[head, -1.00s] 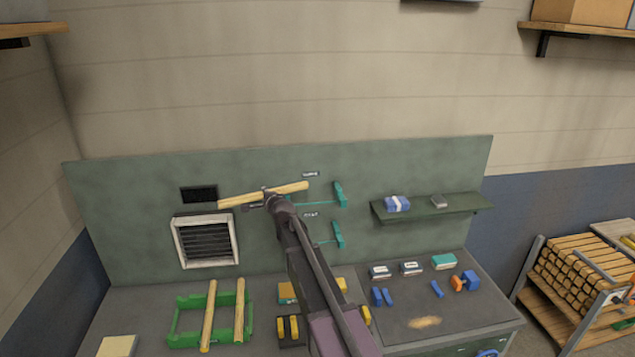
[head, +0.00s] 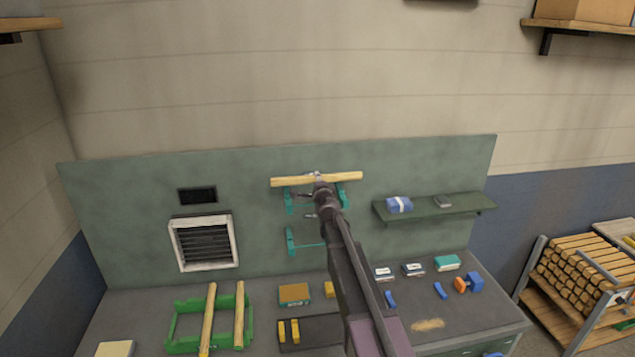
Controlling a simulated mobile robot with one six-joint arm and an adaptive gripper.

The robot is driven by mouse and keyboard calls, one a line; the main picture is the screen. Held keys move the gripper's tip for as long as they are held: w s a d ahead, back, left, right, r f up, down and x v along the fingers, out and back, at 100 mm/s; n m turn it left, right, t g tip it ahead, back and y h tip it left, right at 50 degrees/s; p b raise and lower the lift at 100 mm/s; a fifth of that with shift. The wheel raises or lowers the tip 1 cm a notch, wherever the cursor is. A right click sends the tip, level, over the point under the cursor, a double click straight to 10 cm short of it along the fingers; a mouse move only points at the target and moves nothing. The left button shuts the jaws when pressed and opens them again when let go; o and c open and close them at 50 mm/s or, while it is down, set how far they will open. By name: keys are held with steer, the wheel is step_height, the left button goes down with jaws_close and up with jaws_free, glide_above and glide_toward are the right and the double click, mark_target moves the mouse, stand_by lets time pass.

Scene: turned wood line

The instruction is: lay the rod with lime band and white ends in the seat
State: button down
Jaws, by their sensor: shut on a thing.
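My gripper (head: 318,181) is shut on a pale wooden rod (head: 343,178) near its middle. The rod lies almost level in front of the green wall panel. No lime band or white ends can be made out on it; its middle is partly hidden by my gripper. An upper pair of teal brackets (head: 289,203) on the panel shows just below the rod, partly hidden by my arm. A lower teal bracket (head: 291,241) shows beneath it. I cannot tell whether the rod touches the upper brackets. Which seat is meant cannot be told.
A green rack (head: 184,303) on the bench holds two wooden rods (head: 239,315). A panel shelf (head: 436,209) at right carries small boxes. A vent (head: 204,242) is at left. Small blue parts (head: 440,291) and boxes lie on the bench at right. The panel above the rod is clear.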

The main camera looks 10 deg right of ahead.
steer(key=shift+a, duration=0.15)
stand_by(0.3)
steer(key=shift+f, duration=0.15)
step_height(320, 180, down, 6)
steer(key=b, duration=0.6)
stand_by(0.5)
steer(key=shift+c, duration=1.3)
jaws_free()
steer(key=shift+s, duration=0.1)
steer(key=s, duration=1.2)
